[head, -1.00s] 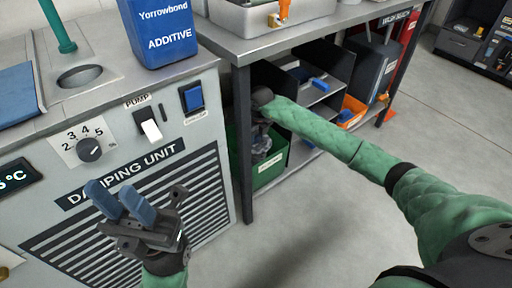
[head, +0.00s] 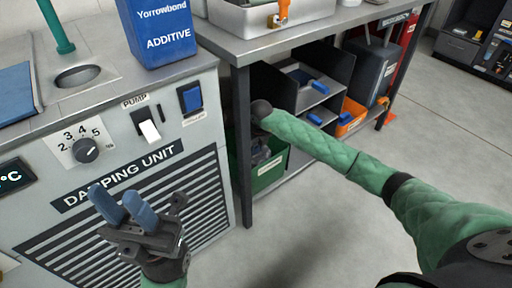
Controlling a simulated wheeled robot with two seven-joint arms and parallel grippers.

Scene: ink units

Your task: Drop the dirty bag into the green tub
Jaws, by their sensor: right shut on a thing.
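The green tub (head: 270,174) stands on the low shelf under the grey bench, just right of the bench leg. My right arm reaches in under the bench. My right gripper (head: 259,152) is at the tub's opening, dark and mostly hidden by its own wrist and the shade. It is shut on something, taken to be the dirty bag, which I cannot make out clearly. My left gripper (head: 122,207) has its two blue fingers apart and is empty, in front of the damping unit's grille.
The damping unit (head: 150,160) fills the left, with a blue additive container (head: 160,35) on top. The metal bench leg (head: 243,145) stands close to my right gripper. Black trays (head: 312,95) and an orange bin (head: 352,115) sit right of the tub.

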